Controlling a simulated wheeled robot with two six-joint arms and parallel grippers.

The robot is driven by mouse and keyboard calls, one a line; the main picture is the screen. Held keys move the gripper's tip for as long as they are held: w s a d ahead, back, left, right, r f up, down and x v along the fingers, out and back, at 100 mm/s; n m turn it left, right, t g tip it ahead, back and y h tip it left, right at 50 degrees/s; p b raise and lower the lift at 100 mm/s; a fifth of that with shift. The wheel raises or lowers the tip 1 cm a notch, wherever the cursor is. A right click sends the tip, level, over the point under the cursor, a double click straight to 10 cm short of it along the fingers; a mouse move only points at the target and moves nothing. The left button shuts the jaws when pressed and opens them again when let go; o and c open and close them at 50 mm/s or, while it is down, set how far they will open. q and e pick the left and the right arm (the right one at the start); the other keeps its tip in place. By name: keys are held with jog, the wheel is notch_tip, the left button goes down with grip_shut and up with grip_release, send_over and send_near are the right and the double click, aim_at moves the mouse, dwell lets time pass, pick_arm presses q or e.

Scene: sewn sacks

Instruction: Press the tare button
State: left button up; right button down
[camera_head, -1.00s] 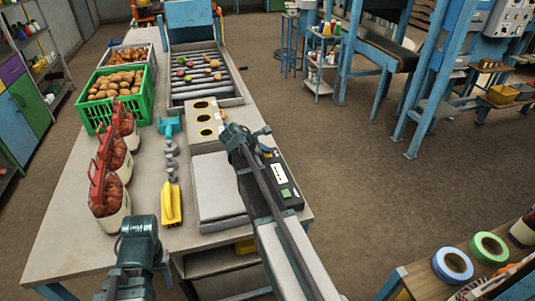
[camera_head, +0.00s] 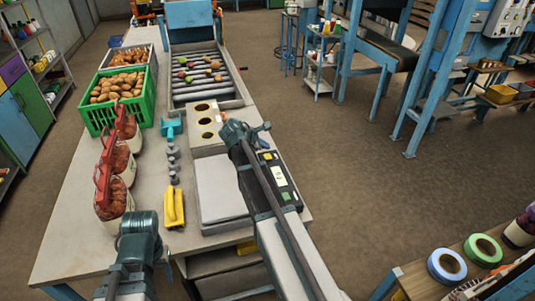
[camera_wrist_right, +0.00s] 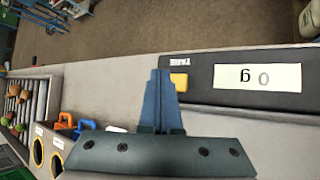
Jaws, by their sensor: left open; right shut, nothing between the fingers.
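The scale's dark control panel (camera_head: 272,182) stands on the right side of the bench, beside the pale weighing plate (camera_head: 218,188). A yellow button (camera_wrist_right: 180,82) sits on the panel beside a pale display (camera_wrist_right: 257,77), which shows a 0 and a g upside down. My right gripper (camera_head: 246,131) is over the panel's far end. In the right wrist view its fingers (camera_wrist_right: 160,76) are shut and empty, just left of the button; contact cannot be told. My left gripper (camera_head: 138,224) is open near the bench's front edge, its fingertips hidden.
Red-topped bags (camera_head: 114,200) and a green crate of potatoes (camera_head: 121,95) line the left side. A yellow tool (camera_head: 174,208) lies left of the plate. A box with round holes (camera_head: 205,122) and a roller conveyor (camera_head: 200,80) stand farther back.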

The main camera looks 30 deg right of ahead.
aim_at(265, 157)
pick_arm(q)
jog(key=shift+r+p, duration=1.2)
jog(key=shift+r, duration=0.4)
pick_arm(e)
jog(key=shift+r, duration=1.65)
